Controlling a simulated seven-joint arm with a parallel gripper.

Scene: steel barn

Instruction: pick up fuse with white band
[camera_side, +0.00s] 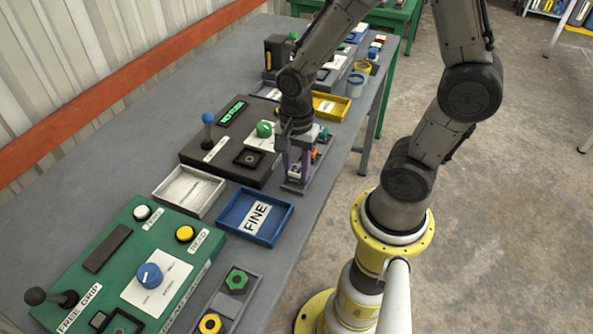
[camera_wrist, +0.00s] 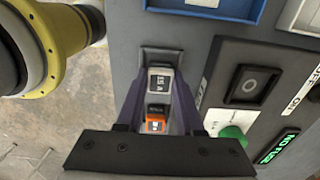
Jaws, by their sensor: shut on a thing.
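My gripper (camera_side: 294,174) points down at the fuse rack (camera_side: 291,187) near the table's front edge. In the wrist view its purple fingers (camera_wrist: 160,88) are shut on a dark fuse with a white band (camera_wrist: 160,82), marked "15 A". The fuse is upright between the fingertips, at the end slot of the rack. I cannot tell whether its foot is still in the slot. An orange fuse (camera_wrist: 156,124) stands right behind it in the wrist view, and other fuses are partly hidden by my gripper.
A blue tray marked FINE (camera_side: 257,217) and a white-grey tray (camera_side: 189,190) lie to the left. A dark tester box (camera_side: 222,147) with a blue-knobbed lever and green knob stands beside the rack. A green panel (camera_side: 130,262) is at the front; a yellow tray (camera_side: 331,107) lies behind.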

